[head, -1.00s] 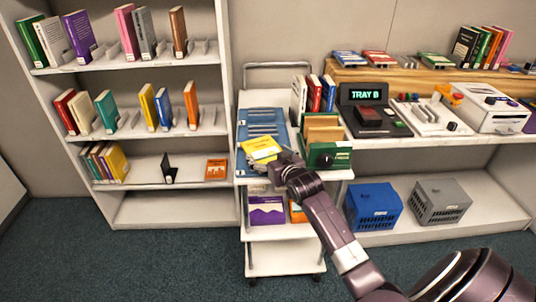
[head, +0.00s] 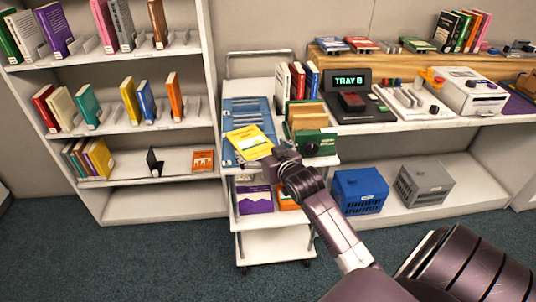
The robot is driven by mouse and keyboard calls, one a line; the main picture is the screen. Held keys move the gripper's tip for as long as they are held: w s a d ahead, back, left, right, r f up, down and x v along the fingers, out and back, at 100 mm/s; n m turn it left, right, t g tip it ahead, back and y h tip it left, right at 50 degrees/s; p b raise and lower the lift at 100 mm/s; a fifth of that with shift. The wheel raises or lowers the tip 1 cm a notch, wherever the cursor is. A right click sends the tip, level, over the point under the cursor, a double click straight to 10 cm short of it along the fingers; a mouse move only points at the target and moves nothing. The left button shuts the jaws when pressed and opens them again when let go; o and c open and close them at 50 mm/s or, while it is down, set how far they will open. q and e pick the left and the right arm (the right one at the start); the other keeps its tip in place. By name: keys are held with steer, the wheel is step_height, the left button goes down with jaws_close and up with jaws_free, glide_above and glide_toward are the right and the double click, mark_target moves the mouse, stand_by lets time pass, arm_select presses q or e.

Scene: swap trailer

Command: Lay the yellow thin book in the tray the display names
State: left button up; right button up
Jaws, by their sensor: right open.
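The yellow thin book (head: 250,142) lies on the blue ribbed tray (head: 252,107) on top of the white cart, slightly turned, towards the tray's front. My right gripper (head: 272,160) is at the book's lower right corner, seen from behind and open. Its fingertips are mostly hidden by its own body, so I cannot tell whether they touch the book. The display (head: 351,80) on the counter shows green text that seems to read "TRAY B". The left gripper is not in view.
A green card box (head: 318,143) and upright books (head: 298,80) stand right of the tray on the cart (head: 273,221). A purple item (head: 254,199) lies on its lower shelf. Bookshelves are at left; blue (head: 360,191) and grey (head: 424,185) crates sit under the counter.

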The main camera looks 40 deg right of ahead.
steer(key=v, duration=0.6)
steer(key=s+a+f+g+y, duration=0.1)
steer(key=s+a+f+g, duration=0.15)
steer(key=f, duration=0.95)
steer(key=s+a+f+n+g, duration=0.15)
steer(key=s+f, duration=0.25)
steer(key=f, duration=0.8)
steer(key=s+a+f+g+y, duration=0.15)
steer(key=s+f, duration=0.25)
steer(key=f, duration=0.8)
steer(key=s+a+f+n+g, duration=0.15)
steer(key=s+a+f, duration=0.25)
steer(key=s+f, duration=0.4)
steer(key=s+a+f+g, duration=0.3)
steer(key=s+f, duration=0.5)
steer(key=s, duration=0.1)
steer(key=s+a+f+n+g, duration=0.1)
steer(key=s+a+f, duration=0.1)
steer(key=s, duration=0.8)
steer(key=s+a+f+n+g, duration=0.1)
steer(key=s+f, duration=0.4)
steer(key=s, duration=0.5)
steer(key=shift+a+f+g+y, duration=0.35)
steer(key=shift+a+g, duration=0.25)
steer(key=shift+a, duration=0.6)
